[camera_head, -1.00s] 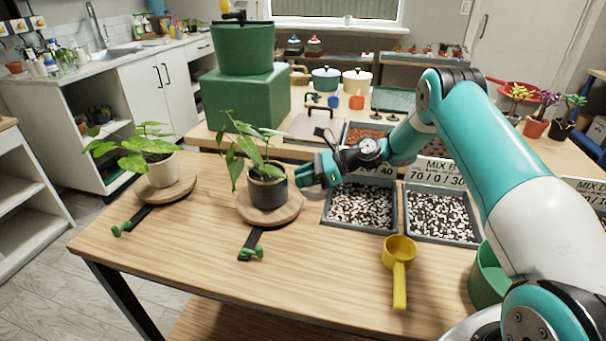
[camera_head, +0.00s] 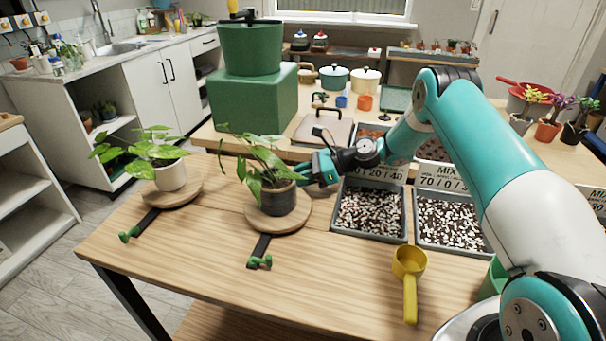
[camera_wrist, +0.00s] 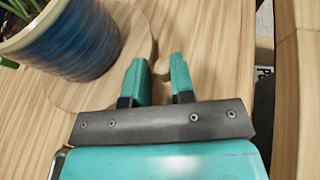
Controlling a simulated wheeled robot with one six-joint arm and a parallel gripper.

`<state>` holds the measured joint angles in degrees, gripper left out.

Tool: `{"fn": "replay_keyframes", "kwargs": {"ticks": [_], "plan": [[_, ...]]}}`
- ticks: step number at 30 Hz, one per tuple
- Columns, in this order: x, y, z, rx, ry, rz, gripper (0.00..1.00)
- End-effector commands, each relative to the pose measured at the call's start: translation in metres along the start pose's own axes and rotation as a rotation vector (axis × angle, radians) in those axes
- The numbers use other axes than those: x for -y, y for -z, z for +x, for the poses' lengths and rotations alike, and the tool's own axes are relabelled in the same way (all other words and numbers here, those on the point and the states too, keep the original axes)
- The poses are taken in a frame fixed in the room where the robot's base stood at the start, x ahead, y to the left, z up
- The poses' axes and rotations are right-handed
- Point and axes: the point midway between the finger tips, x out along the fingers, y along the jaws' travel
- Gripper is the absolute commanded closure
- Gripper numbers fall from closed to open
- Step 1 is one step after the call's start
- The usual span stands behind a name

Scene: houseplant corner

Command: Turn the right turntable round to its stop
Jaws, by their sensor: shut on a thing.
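The right turntable (camera_head: 292,222) is a round wooden disc on the table, with a dark grey-blue plant pot (camera_head: 277,199) and its leafy plant (camera_head: 262,160) on top. My gripper (camera_head: 303,172) is at the disc's back right side, beside the pot. In the wrist view, my gripper's two teal fingers (camera_wrist: 160,75) stand close together at the rim of the turntable (camera_wrist: 142,45), shut on it. The exact contact is hard to see. A dark strip with a green forked stop (camera_head: 260,262) lies at the disc's front.
Gravel trays (camera_head: 368,212) stand close to the right of my gripper. A yellow scoop (camera_head: 409,285) lies at the front right. The front middle of the table is clear.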

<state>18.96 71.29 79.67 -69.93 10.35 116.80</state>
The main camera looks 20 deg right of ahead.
Motion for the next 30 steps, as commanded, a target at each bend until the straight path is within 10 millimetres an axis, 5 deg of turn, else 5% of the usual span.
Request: {"fn": "replay_keyframes", "kwargs": {"ticks": [14, 15, 17, 24, 30], "plan": [[-0.008, 0.004, 0.004, 0.003, -0.023, 0.017, 1.00], [-0.008, 0.004, 0.004, 0.003, -0.022, 0.017, 0.73], [-0.008, 0.004, 0.004, 0.002, -0.022, 0.017, 0.59], [-0.007, -0.001, 0.001, 0.002, -0.021, 0.015, 0.59], [-0.005, -0.036, -0.014, 0.002, -0.015, 0.007, 0.59]]}}
